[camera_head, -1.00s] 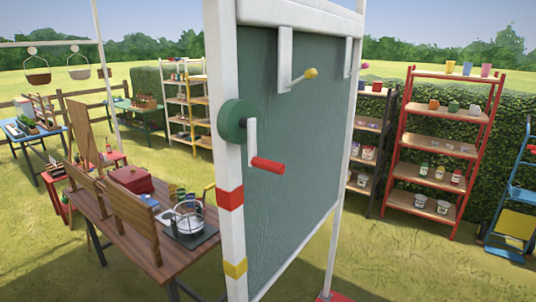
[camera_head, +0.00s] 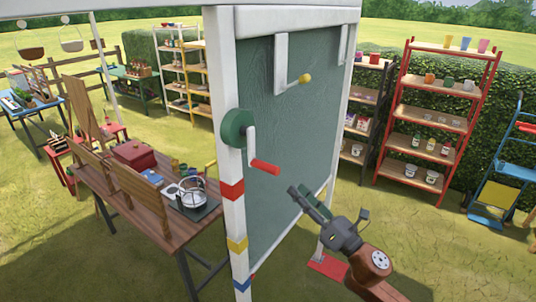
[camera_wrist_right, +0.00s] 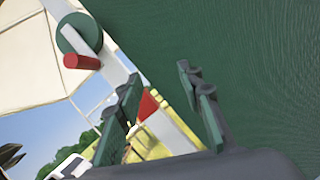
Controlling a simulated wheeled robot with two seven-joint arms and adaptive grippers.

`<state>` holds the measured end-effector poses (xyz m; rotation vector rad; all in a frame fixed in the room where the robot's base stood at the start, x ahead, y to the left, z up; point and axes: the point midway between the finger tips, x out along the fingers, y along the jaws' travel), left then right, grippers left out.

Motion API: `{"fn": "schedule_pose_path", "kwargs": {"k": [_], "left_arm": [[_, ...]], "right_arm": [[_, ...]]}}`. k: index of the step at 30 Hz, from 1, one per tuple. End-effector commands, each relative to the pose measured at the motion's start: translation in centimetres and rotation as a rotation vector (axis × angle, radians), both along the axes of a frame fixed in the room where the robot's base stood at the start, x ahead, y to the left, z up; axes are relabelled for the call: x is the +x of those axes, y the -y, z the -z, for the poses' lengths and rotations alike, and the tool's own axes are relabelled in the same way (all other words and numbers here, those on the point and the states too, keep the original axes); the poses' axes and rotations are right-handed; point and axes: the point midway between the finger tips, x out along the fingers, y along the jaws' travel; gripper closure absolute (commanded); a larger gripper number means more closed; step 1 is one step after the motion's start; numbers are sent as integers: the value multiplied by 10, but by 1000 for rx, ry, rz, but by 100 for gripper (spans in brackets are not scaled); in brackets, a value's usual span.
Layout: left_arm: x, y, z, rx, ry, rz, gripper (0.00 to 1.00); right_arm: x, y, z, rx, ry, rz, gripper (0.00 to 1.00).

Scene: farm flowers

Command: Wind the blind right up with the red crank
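The red crank handle (camera_head: 265,167) sticks out from a white crank arm on a green round hub (camera_head: 237,129), mounted on the white post (camera_head: 232,210). The crank arm hangs downward from the hub. The dark green blind (camera_head: 285,130) hangs beside the post and covers most of the frame. My right gripper (camera_head: 298,189) is below and right of the handle, apart from it, empty. In the right wrist view the handle (camera_wrist_right: 82,62) is at upper left, outside the two spread fingers (camera_wrist_right: 158,80). My left gripper does not show.
A white bracket with a yellow knob (camera_head: 305,78) sticks out above the crank. A wooden table (camera_head: 140,215) with a pot stands left of the post. Grass lies open in front.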

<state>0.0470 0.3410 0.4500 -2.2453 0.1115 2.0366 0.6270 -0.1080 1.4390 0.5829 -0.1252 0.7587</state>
Motion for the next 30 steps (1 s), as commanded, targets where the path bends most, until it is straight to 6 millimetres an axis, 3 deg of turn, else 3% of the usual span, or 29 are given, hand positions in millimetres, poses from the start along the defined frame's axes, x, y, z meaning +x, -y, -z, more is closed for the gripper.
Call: {"fn": "schedule_pose_path", "kwargs": {"k": [1,3,8,21,30], "left_arm": [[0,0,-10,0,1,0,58],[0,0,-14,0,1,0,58],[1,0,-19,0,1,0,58],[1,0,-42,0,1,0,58],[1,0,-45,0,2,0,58]], "right_arm": [[-21,-14,-32,-45,73,-23,66],[-43,-27,-55,-92,149,-42,66],[-66,-43,-79,-141,233,-63,66],[-31,-86,-104,-141,239,-63,66],[-22,-97,-107,-143,237,-63,66]]}}
